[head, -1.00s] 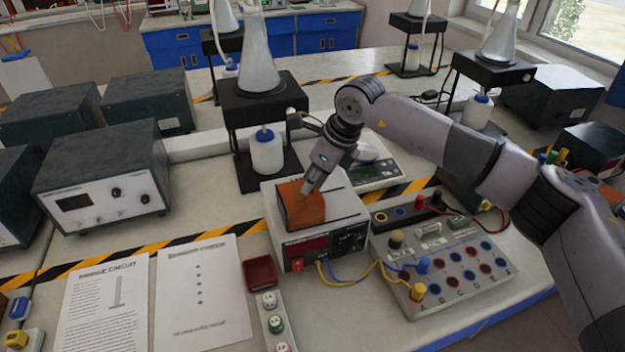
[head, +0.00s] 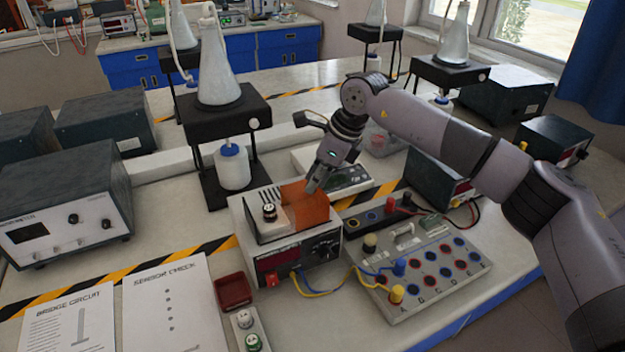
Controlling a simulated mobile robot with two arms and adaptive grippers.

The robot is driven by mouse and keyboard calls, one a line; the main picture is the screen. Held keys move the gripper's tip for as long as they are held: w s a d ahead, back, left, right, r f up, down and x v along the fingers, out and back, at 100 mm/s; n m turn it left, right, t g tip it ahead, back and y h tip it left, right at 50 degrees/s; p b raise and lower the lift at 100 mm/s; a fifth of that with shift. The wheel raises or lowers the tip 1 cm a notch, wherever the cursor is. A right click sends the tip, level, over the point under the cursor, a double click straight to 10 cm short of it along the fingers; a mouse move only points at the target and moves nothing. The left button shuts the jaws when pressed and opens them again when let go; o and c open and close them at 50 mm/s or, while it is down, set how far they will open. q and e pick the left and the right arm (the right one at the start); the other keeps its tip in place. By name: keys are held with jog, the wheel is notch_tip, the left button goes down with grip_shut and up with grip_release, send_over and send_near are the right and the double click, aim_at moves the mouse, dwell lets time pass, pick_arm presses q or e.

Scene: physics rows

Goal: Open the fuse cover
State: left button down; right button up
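The orange fuse cover (head: 308,212) is on the right part of the top of a white power supply box (head: 243,248). To its left, an uncovered area shows a round black and white fuse cap (head: 269,211). I cannot tell whether the cover is slid aside or tilted up on a hinge. My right gripper (head: 313,188) points down at the cover, its fingertips at the cover's upper part and seemingly touching it. The fingers look close together, but whether they are shut is unclear. My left gripper is not in view.
A terminal board (head: 425,270) with blue and yellow leads stands right of the box. A red tray (head: 233,291) and printed sheets (head: 170,305) lie at the front left. A flask stand (head: 212,185) rises behind the box on the left.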

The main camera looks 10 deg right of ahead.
jog(key=o, duration=0.4)
jog(key=shift+w+d+f, duration=0.1)
jog(key=shift+d+f, duration=0.1)
jog(key=shift+d, duration=0.05)
jog(key=shift+a+r, duration=0.1)
jog(key=shift+r, duration=0.15)
jog(key=v, duration=1.1)
jog(key=shift+d+r, duration=0.25)
jog(key=shift+r, duration=0.05)
jog(key=shift+f, duration=0.1)
